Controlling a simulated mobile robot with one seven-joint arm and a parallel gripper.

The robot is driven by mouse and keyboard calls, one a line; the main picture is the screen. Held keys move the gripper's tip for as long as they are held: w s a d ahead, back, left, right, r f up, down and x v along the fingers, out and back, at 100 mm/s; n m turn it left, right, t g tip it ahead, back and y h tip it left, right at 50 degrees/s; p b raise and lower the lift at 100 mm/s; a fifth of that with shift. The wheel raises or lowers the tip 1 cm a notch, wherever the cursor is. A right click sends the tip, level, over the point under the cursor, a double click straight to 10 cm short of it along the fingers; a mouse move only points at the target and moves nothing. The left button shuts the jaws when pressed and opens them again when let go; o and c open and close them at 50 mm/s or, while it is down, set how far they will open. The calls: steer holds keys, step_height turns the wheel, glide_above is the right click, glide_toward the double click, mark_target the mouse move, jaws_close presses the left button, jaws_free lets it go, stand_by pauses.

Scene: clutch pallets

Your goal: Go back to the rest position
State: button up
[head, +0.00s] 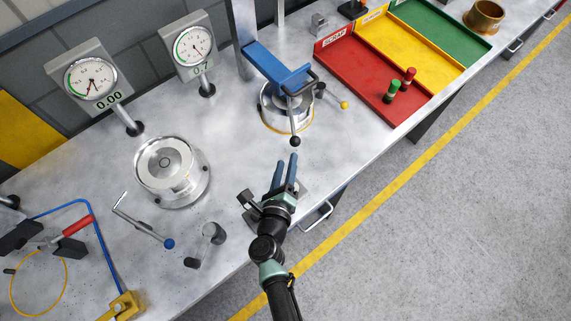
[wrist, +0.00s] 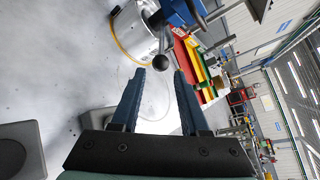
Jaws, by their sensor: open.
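My gripper (head: 286,172) is open and empty over the front edge of the metal workbench (head: 225,135). Its two blue fingers point toward the clamp fixture (head: 284,112), a silver cylinder under a blue arm. In the wrist view the open fingers (wrist: 160,82) stand apart, and the fixture's black ball knob (wrist: 161,62) shows beyond and between their tips. The silver cylinder (wrist: 136,32) is behind the knob. The fingers appear apart from the knob. No object is held.
Two dial gauges (head: 90,79) stand at the back left, with a round metal fixture (head: 171,170) in front. A blue-knobbed lever (head: 145,228) lies to the left. Red (head: 365,80), yellow and green trays are at the right; the red one holds two pegs. Floor is clear at lower right.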

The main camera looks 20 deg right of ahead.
steer(key=shift+s+a+r, duration=0.1)
steer(key=shift+s+a, duration=0.1)
steer(key=shift+s, duration=0.25)
stand_by(0.3)
